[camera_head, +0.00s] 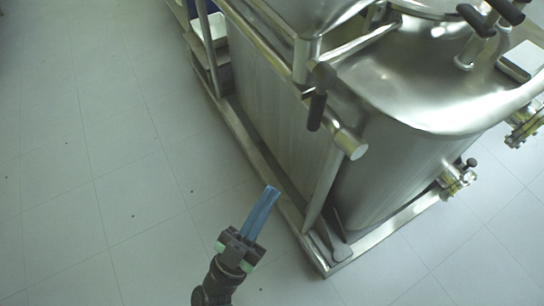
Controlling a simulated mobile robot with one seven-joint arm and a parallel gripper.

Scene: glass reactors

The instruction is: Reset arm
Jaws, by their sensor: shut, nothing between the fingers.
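My gripper (269,190) shows at the bottom centre of the head view, at the end of my dark arm. Its long blue fingers lie close together, shut and empty. They point up and slightly right, in front of the lower frame of the steel reactor (400,185) in the picture. I cannot tell how far the fingertips are from the frame. Most of my arm is out of view below the bottom edge.
The reactor stands in a steel frame (255,150) filling the upper right. A black-handled valve (317,108) and an open pipe end (350,141) stick out towards me. Brass-coloured fittings (457,178) are at the right. The tiled floor (90,150) at left is clear.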

